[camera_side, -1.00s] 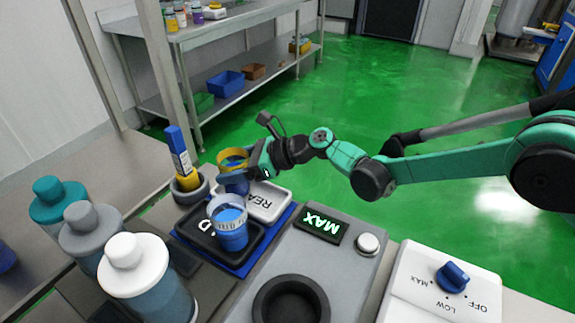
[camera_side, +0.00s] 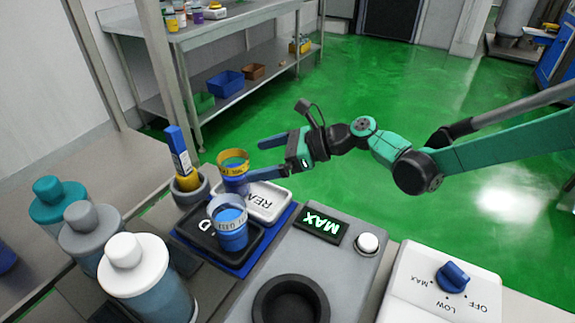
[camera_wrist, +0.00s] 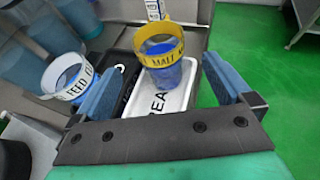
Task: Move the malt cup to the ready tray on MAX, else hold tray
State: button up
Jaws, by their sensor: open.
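The malt cup (camera_side: 234,170), blue with a yellow lettered band, stands upright on the white ready tray (camera_side: 271,202); the wrist view shows its MALT lettering (camera_wrist: 164,60) and the tray (camera_wrist: 180,95). My gripper (camera_side: 270,155) is open and drawn back from the cup. In the wrist view its blue fingers (camera_wrist: 157,90) are spread with the cup beyond them, untouched. The black hold tray (camera_side: 202,236) lies beside the ready tray and holds a second blue cup with a white lettered band (camera_side: 229,222). The display (camera_side: 320,224) reads MAX in green.
Three capped bottles (camera_side: 85,230) stand at the left. A blue and yellow tool stands in a grey holder (camera_side: 187,188) behind the trays. A panel with a blue knob (camera_side: 453,277) and a round dark well (camera_side: 290,300) are in front. Space right of my gripper is clear.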

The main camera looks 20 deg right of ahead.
jog(key=v, duration=0.4)
jog(key=shift+s+d+r, duration=0.1)
jog(key=shift+d, duration=0.2)
jog(key=s+d+r+n+t+h, duration=0.1)
jog(key=s+d+r+n+h, duration=0.1)
jog(key=s+d+n+h, duration=0.4)
jog(key=s+d+r+n+t+h, duration=0.1)
jog(key=s+d+r+n+h, duration=0.1)
jog(key=s+d+n+h, duration=0.4)
jog(key=shift+s+d+r+n+h, duration=0.25)
jog(key=shift+s+d+n, duration=1.95)
jog(key=shift+d+n, duration=2.95)
jog(key=shift+a, duration=0.2)
